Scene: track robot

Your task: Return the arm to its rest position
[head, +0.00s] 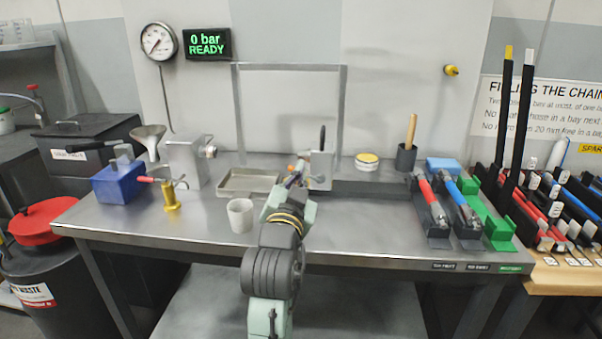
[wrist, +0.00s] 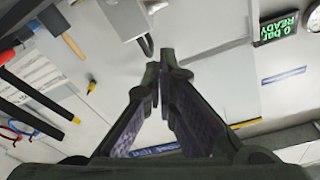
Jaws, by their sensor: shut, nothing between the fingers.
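My arm reaches from the bottom centre of the head view over the steel bench (head: 340,225). My gripper (head: 298,170) is at its far end, small and partly hidden by my own wrist, in front of a grey metal block with a black lever (head: 320,170). In the wrist view my gripper (wrist: 160,68) has its two dark fingers together at the tips, with nothing between them. A grey box with a dark lever (wrist: 112,15) shows beyond the tips there.
A white cup (head: 240,215) and a shallow metal tray (head: 246,194) stand left of my arm. A blue box (head: 118,185) is farther left. Red and blue handled tools (head: 430,200) lie in holders at right. The bench between my arm and the holders is clear.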

